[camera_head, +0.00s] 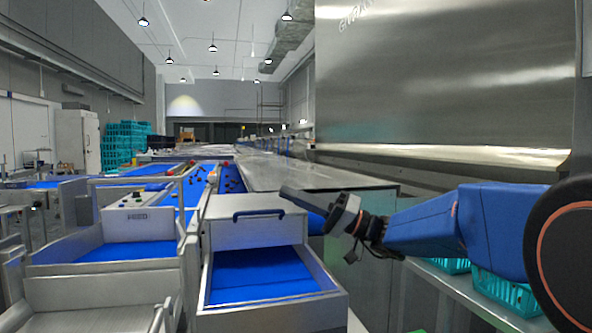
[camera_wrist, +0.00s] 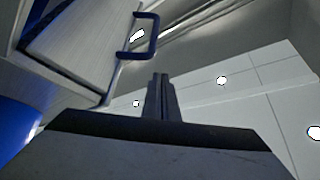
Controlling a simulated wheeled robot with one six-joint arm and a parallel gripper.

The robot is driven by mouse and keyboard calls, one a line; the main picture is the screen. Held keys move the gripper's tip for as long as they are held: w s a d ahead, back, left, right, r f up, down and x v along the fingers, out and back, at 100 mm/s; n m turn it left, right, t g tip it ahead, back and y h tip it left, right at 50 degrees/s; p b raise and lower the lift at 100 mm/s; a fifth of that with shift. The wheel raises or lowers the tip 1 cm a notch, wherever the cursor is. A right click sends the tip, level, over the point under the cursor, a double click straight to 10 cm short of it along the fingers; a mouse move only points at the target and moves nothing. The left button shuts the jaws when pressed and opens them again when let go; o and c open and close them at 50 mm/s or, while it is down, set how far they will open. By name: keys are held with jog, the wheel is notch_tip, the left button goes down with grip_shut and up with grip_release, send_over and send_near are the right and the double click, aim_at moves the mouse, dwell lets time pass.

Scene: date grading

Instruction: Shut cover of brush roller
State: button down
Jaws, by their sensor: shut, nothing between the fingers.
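The pale metal cover (camera_head: 245,235) of what looks like the brush roller unit stands in front of me at lower centre. It has a dark blue bar handle (camera_head: 258,214) on it. How far the cover is open I cannot tell. In the wrist view the cover (camera_wrist: 85,40) fills the upper left, with the handle (camera_wrist: 140,38) at its edge. My gripper (camera_head: 287,191) is just above and right of the handle in the head view. Its fingers (camera_wrist: 160,82) are together, hold nothing, and look apart from the handle.
A metal tray with a blue bed (camera_head: 325,287) lies open below the cover. A control box (camera_head: 138,220) is at the left. A long steel counter (camera_head: 300,173) runs behind, and a large steel hood (camera_head: 440,80) is at upper right. Teal crates (camera_head: 505,290) sit low at right.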

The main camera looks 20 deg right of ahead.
jog(key=shift+s+f, duration=0.15)
jog(key=shift+f, duration=0.95)
jog(key=shift+s+f, duration=0.1)
jog(key=shift+f, duration=1)
notch_tip(320, 180, up, 5)
jog(key=d, duration=0.2)
jog(key=d+f, duration=0.5)
jog(key=d, duration=0.2)
jog(key=shift+d, duration=0.25)
jog(key=shift+s+d, duration=0.1)
